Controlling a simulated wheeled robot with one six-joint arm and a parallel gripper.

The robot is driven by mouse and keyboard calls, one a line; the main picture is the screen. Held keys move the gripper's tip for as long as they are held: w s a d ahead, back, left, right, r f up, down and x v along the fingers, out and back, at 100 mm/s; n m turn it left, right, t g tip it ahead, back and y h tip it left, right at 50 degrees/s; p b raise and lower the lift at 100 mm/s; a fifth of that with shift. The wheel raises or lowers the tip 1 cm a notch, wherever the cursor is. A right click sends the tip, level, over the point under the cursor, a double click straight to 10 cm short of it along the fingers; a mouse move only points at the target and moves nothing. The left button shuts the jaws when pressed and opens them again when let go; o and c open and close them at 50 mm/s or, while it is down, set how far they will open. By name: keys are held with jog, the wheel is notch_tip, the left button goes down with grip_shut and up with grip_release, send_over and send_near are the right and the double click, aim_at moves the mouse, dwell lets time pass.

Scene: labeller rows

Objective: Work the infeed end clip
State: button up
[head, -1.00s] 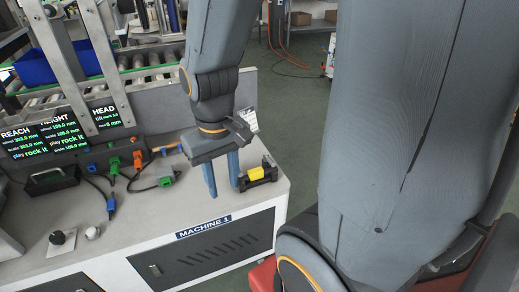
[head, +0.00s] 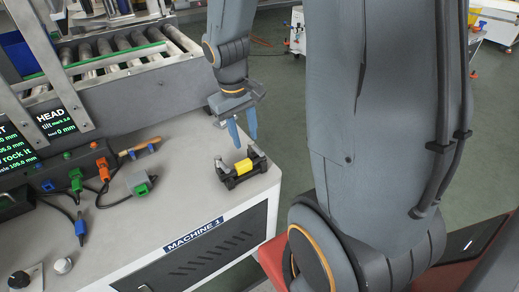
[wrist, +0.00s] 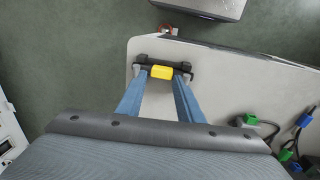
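The infeed end clip appears to be the yellow piece (head: 243,166) on a black bracket (head: 229,181) at the right end of the white bench top. My gripper (head: 246,142) is open, its two blue fingers pointing down just above and behind the clip in the head view. In the wrist view the yellow piece (wrist: 161,72) lies between and just beyond the tips of my gripper (wrist: 160,78), with the black bracket (wrist: 147,62) beyond it. Nothing is held. I cannot tell how far the fingertips stand above the clip.
A grey-green connector (head: 140,184) and cables lie left of the clip. A wooden-handled tool (head: 139,146) lies farther back. A roller conveyor (head: 115,55) runs behind the bench. The bench's right edge is close to the clip; green floor (head: 289,95) lies beyond.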

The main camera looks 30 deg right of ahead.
jog(key=b, duration=0.1)
send_near(257, 149)
jog(key=shift+h, duration=0.4)
jog(key=f, duration=0.5)
jog(key=d+f+b, duration=0.1)
jog(key=f, duration=0.2)
jog(key=shift+f, duration=0.2)
grip_shut()
